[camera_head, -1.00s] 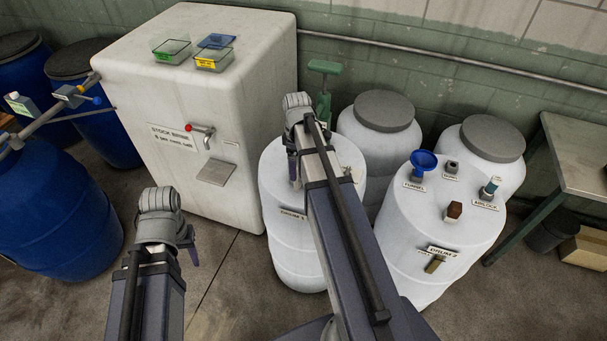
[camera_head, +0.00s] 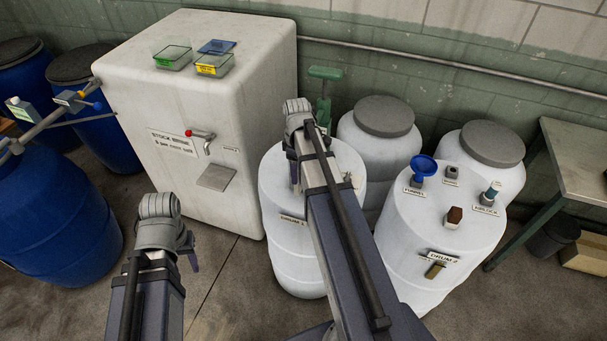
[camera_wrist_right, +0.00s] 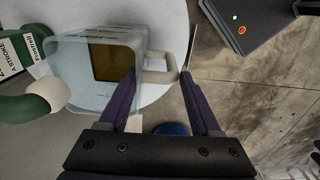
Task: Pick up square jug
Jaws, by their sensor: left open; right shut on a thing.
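The square jug (camera_wrist_right: 98,75) is a translucent, square-walled vessel in the right wrist view, with an amber patch showing inside it. Its pale handle (camera_wrist_right: 158,68) reaches between the fingers of my right gripper (camera_wrist_right: 160,80), which is shut on it. The jug is over the white drum top. In the head view my right gripper (camera_head: 294,168) is at the top of drum 1 (camera_head: 290,240), and my arm hides the jug there. My left gripper (camera_head: 191,254) is above the floor in front of the stock brine tank, open and empty; its fingers are partly hidden.
The white stock brine tank (camera_head: 200,100) with a red-handled tap stands left of drum 1. Drum 2 (camera_head: 425,225), with a blue funnel (camera_head: 423,167), stands close on the right. A green pump handle (camera_head: 325,73) rises behind drum 1. Blue barrels (camera_head: 55,220) stand at left.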

